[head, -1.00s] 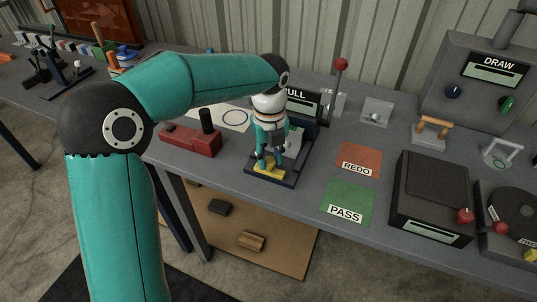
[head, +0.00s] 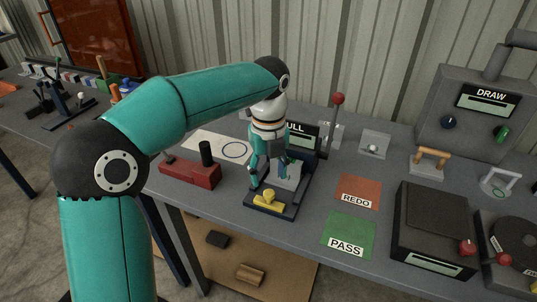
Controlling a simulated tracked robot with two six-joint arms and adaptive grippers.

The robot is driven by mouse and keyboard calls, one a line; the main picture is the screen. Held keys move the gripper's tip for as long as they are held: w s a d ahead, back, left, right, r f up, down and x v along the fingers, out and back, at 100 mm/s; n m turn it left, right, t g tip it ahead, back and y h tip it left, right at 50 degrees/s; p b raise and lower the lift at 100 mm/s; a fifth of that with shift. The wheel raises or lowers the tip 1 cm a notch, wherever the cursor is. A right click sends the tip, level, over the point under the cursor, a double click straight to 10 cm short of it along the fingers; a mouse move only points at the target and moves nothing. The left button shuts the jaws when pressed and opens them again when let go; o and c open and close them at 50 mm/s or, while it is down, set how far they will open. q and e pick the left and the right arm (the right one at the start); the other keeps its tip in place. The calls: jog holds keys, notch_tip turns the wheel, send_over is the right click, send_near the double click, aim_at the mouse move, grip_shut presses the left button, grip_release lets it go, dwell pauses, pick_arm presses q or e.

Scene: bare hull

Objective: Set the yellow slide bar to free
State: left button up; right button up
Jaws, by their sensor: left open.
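The yellow slide bar (head: 266,202) with its raised knob lies at the front end of a dark blue fixture (head: 290,209) on the bench. My left gripper (head: 269,171) points down over the fixture, behind the yellow bar and apart from it. Its fingers are spread and nothing shows between them. A pale grey block or plate (head: 291,180) sits in the fixture, partly hidden by the fingers. A dark sign at the fixture's back is partly covered by my wrist; only "ULL" reads. No "free" marking is readable. My right gripper is not in view.
A red block with a black handle (head: 190,173) stands left of the fixture. A red-knobbed lever (head: 335,125) rises behind it. Orange REDO (head: 358,190) and green PASS (head: 348,236) pads lie flat at right, before a black box (head: 435,225). The bench's front edge is close.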

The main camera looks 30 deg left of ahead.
aim_at(269, 194)
pick_arm(q)
notch_tip(269, 194, up, 6)
jog(key=shift+f, duration=0.2)
dwell(0.5)
